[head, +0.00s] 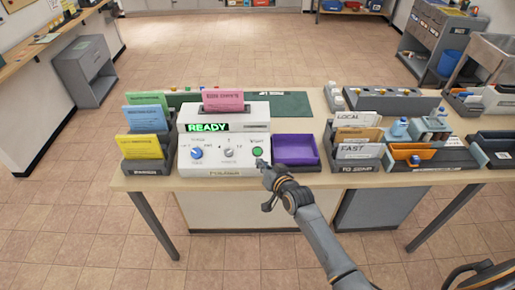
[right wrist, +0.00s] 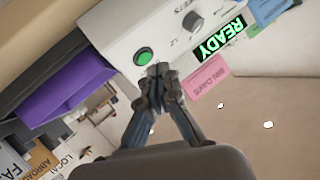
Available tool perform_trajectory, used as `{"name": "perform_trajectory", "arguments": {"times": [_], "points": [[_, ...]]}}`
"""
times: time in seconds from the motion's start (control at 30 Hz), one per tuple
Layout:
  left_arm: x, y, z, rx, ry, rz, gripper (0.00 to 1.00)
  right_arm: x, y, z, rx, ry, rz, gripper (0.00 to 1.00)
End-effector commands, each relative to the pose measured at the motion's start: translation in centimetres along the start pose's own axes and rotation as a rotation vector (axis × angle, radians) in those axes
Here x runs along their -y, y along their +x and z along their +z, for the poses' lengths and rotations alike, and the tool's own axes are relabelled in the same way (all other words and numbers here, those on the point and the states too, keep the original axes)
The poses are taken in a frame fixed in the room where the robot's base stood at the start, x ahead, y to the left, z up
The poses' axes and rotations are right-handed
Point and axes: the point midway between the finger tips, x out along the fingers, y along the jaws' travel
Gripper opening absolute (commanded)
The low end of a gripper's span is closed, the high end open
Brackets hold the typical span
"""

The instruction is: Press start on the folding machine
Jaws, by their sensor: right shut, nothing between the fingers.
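The folding machine (head: 225,150) is a white box on the table in the head view, with a lit green READY display (head: 208,127), a blue knob, a grey knob and a green start button (head: 257,152). A pink card (head: 223,99) stands in its top. My right gripper (head: 263,166) is shut and empty, with its tips just in front of and below the button. In the right wrist view the green button (right wrist: 143,57) shows uncovered beside the shut fingertips (right wrist: 158,70); whether they touch the panel I cannot tell. My left gripper is out of view.
A purple tray (head: 296,150) sits just right of the machine. A rack of green, blue and yellow cards (head: 147,166) stands left of it. Racks of envelopes (head: 358,152) and small bottles fill the table's right side. The floor in front is clear.

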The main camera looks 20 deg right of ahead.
Motion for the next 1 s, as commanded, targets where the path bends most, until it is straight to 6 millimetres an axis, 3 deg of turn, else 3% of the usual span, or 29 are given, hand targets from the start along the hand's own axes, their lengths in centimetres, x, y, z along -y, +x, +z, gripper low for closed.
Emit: {"name": "perform_trajectory", "arguments": {"times": [0.03,0.1,0.3,0.73,1.0], "points": [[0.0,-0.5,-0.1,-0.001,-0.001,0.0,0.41,0.8,-0.2,-1.9,-0.024,0.007,-0.012,0.0],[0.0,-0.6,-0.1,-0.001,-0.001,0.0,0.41,1.5,-0.3,-3.6,-0.049,0.016,-0.025,0.0],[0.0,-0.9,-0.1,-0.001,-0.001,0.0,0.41,2.5,-0.6,-6.0,-0.084,0.03,-0.045,0.0],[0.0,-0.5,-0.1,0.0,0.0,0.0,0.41,2.4,-0.4,-6.0,-0.087,0.031,-0.047,0.0],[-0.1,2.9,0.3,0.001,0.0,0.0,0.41,1.1,1.7,-4.3,-0.087,0.03,-0.047,0.0]]}}
